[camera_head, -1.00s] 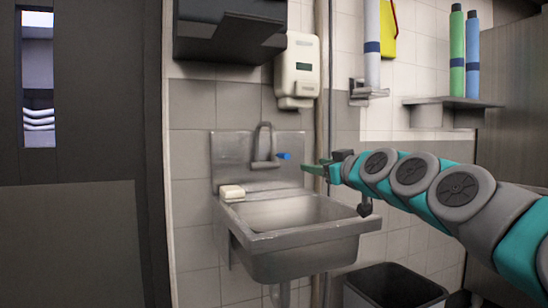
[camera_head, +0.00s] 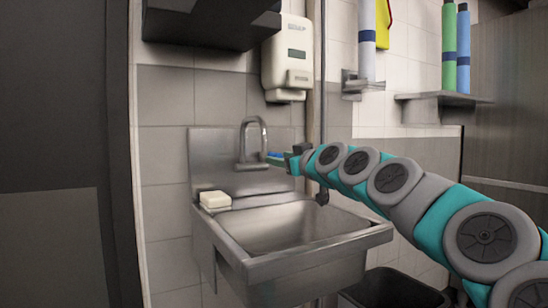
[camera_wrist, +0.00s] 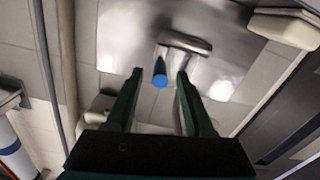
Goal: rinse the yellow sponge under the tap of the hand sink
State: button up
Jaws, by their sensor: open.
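The steel hand sink (camera_head: 318,246) is on the tiled wall, with a curved tap (camera_head: 243,140) above its basin. My gripper (camera_head: 282,160) is at the tap's right side. In the wrist view its two dark green fingers (camera_wrist: 159,82) are apart, with the tap's blue handle (camera_wrist: 159,72) near and between their tips. I cannot tell whether they touch it. The tap spout (camera_wrist: 188,42) is just beyond. No water shows. A pale cream block (camera_head: 214,199) lies on the sink's left rim; I cannot tell whether it is the sponge. No clearly yellow sponge is in view.
A soap dispenser (camera_head: 288,57) hangs above the tap, and a dark box (camera_head: 205,22) hangs left of it. A vertical pipe (camera_head: 323,100) runs to the right of the sink. A dark bin (camera_head: 393,289) stands below right. A shelf (camera_head: 437,101) holds green and blue rolls.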

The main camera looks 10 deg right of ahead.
jog(key=shift+x, duration=1.9)
jog(key=shift+c, duration=0.3)
grip_shut()
